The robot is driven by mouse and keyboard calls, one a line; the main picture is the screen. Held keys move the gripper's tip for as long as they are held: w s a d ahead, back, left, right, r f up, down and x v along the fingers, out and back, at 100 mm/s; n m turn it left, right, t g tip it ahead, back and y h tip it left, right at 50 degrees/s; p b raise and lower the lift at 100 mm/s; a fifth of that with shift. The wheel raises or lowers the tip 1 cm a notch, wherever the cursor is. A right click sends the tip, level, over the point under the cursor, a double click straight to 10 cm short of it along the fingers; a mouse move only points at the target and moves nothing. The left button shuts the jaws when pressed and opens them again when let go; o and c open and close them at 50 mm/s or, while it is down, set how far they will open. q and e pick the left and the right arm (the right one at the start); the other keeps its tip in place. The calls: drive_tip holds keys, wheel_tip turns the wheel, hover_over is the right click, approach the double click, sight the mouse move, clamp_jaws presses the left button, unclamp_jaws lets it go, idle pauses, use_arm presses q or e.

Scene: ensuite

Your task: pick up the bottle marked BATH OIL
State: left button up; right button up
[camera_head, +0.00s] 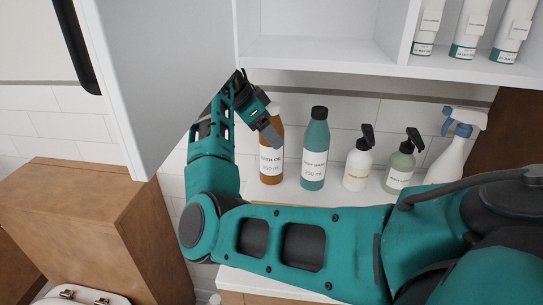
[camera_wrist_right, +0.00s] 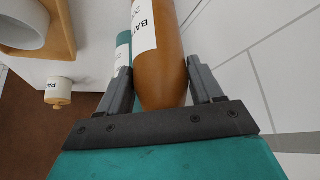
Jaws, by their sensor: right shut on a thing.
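The amber bottle marked BATH OIL (camera_head: 271,165) stands upright at the left end of the row on the white counter. My right gripper (camera_head: 267,120) is at its upper part, coming from the left, and hides some of its neck. In the right wrist view the brown bottle (camera_wrist_right: 160,65) lies between the two fingers of my right gripper (camera_wrist_right: 162,82), which is shut on it. Part of its label shows there. My left gripper is in neither view.
A teal body wash bottle (camera_head: 314,150) stands close to the right. Beyond it are a white pump bottle (camera_head: 357,165), a green pump bottle (camera_head: 401,168) and a white spray bottle (camera_head: 452,155). A white shelf (camera_head: 330,52) hangs above; an open white door (camera_head: 165,70) is at left.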

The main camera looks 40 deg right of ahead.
clamp_jaws()
drive_tip(key=shift+r, duration=0.15)
